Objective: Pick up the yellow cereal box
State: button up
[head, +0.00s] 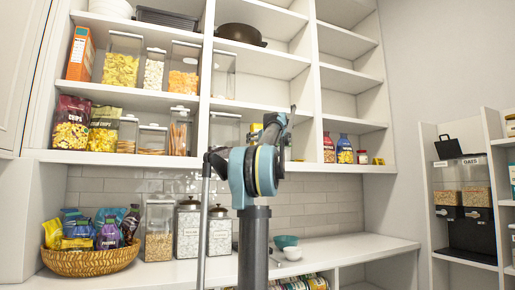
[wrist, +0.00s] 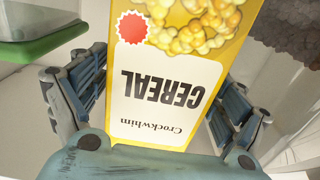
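The yellow cereal box (wrist: 165,90) fills the middle of the wrist view. Its front shows a white label with upside-down "CEREAL" lettering, a red seal and yellow cereal balls. My gripper (wrist: 160,95) is open, with one blue-grey finger on each side of the box. A thin gap shows at the left finger; I cannot tell whether the right finger touches. In the head view my arm reaches up in front of the middle shelves and hides most of the gripper. A small yellow patch shows behind it, too little to identify.
In the wrist view a green-edged clear container (wrist: 45,40) is at the upper left and a dark lumpy thing (wrist: 290,28) at the upper right. In the head view a wicker basket (head: 90,262) and canisters stand on the counter. The counter's right part (head: 350,247) is clear.

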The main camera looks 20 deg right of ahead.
jog(key=c, duration=0.8)
